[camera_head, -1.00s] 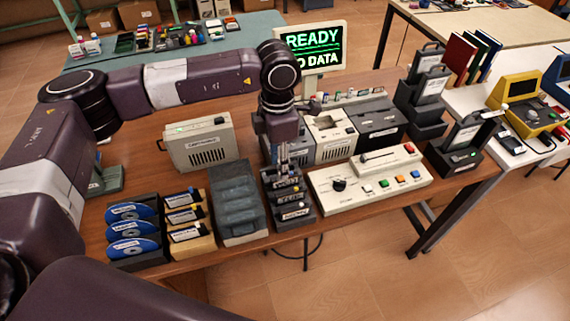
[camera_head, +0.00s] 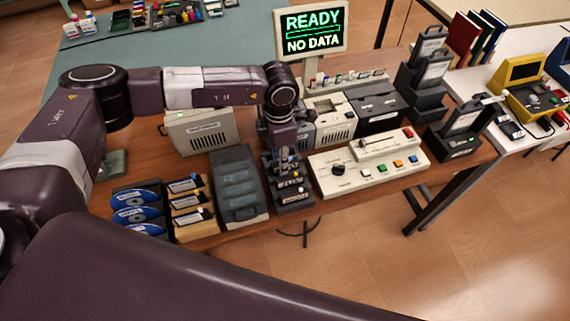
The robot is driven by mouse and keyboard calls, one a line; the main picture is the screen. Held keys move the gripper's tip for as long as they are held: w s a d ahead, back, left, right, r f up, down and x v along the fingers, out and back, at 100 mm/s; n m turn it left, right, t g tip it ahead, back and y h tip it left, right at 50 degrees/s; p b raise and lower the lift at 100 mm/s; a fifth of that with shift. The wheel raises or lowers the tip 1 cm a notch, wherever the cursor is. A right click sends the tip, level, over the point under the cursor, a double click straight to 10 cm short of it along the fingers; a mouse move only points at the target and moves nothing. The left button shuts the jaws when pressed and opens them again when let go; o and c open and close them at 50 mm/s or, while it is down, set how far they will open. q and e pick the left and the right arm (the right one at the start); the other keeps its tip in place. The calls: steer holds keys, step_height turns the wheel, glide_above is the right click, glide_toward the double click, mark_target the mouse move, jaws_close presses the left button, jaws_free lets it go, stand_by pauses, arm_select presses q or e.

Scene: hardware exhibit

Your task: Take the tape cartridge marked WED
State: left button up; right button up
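The tape cartridges (camera_head: 291,188) are small dark blocks with pale labels, in a narrow stepped black rack (camera_head: 296,205) near the table's front edge. Their lettering is too small to read, so I cannot tell which one is marked WED. My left gripper (camera_head: 284,165) points down over the far part of this rack and hides some of it. Its fingers are small and dark against the rack. I cannot tell whether they are open or shut, or touch a cartridge. My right gripper is not in view.
Left of the rack are a grey lidded case (camera_head: 239,187), labelled cartridges in a tan holder (camera_head: 197,232) and blue discs (camera_head: 138,215). A control panel (camera_head: 368,167) with coloured buttons stands right. Behind are drive units (camera_head: 330,120) and a monitor (camera_head: 311,30) reading READY, NO DATA.

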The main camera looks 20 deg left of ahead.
arm_select(q)
steer(key=shift+c, duration=1.1)
steer(key=c, duration=0.5)
jaws_close()
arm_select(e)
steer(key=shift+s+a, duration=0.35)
arm_select(q)
steer(key=shift+r, duration=0.2)
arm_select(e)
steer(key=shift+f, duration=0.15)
